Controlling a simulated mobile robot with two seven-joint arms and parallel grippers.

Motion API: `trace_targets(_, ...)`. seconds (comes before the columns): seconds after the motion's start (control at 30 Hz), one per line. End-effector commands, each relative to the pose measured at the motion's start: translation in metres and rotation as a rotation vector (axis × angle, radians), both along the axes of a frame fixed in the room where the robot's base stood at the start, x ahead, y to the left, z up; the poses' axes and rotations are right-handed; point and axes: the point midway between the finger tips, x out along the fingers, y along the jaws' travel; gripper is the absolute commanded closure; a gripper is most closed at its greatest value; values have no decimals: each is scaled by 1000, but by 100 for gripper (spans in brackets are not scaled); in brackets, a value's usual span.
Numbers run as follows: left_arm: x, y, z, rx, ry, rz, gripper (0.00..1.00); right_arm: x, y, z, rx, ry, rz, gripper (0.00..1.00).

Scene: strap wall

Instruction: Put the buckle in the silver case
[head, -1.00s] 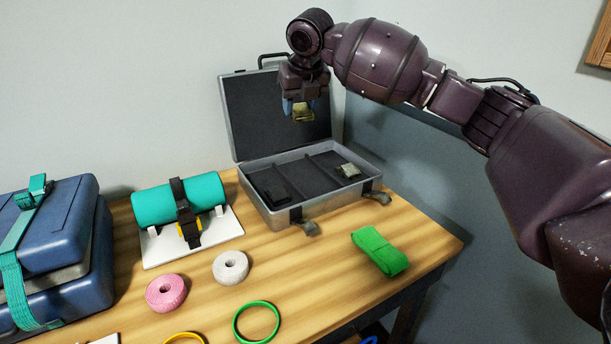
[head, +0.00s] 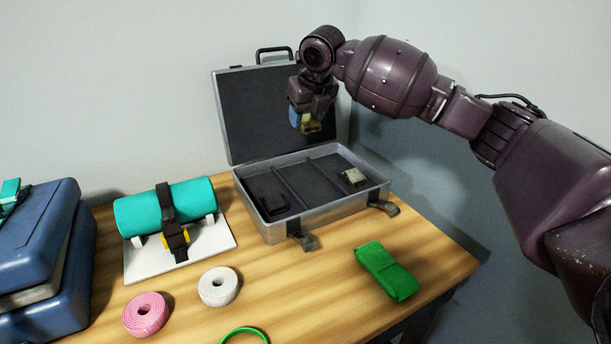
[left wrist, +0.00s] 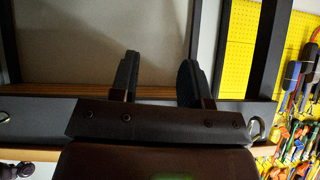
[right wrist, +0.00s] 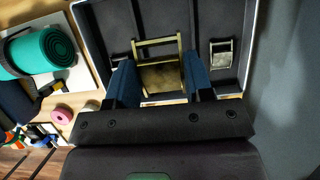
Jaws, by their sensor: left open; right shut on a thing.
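A brass-coloured buckle (head: 312,126) is held by my right gripper (head: 307,121), above the open silver case (head: 340,213) and in front of its raised lid. In the right wrist view the buckle (right wrist: 160,70) sits between the two blue fingers, with the dark case floor beneath it. The case has compartments split by dividers. A black item (head: 273,204) lies in the left one and a silvery buckle (head: 353,177) in the right one. The middle one looks empty. My left gripper (left wrist: 158,75) is open and empty, seen only in the left wrist view.
Left of the case, a teal roll (head: 140,216) is strapped on a white stand (head: 215,252). Blue cases (head: 45,245) stand at far left. Pink (head: 145,314) and white (head: 218,286) tape rolls and a folded green strap (head: 387,270) lie on the wooden table (head: 300,295).

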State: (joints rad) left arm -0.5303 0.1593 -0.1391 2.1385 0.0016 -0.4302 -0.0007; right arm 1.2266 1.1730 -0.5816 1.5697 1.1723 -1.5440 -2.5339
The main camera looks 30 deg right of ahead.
Motion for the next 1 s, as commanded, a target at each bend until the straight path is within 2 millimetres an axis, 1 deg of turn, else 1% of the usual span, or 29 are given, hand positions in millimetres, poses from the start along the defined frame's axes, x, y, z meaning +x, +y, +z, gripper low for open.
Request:
trace_targets(0.03, -3, 1, -7, 4, 13, -3, 57, 0, -1, -19, 0, 9, 0, 82)
trace_targets(0.2, -3, 2, -13, 5, 21, -6, 57, 0, 0, -56, 0, 8, 0, 82)
trace_targets(0.3, -1, 1, -14, 4, 17, -7, 57, 0, 0, -74, -1, 6, 0, 82)
trace_targets(0.43, 2, 0, -13, 3, 14, -8, 57, 0, 0, -89, -1, 4, 0, 82)
trace_targets(0.67, 2, -1, -15, 0, 16, -6, 57, 0, 0, -98, -1, -1, 0, 82)
trace_targets(0.77, 0, -1, -20, 1, 25, -6, 57, 0, -1, -111, -2, 3, -1, 82)
trace_targets(0.9, -4, -1, -29, 0, 42, -7, 57, 0, 0, -136, 0, 6, 0, 82)
trace_targets(1.0, -4, -1, -31, 0, 46, -7, 57, 0, 0, -150, 0, 6, -1, 82)
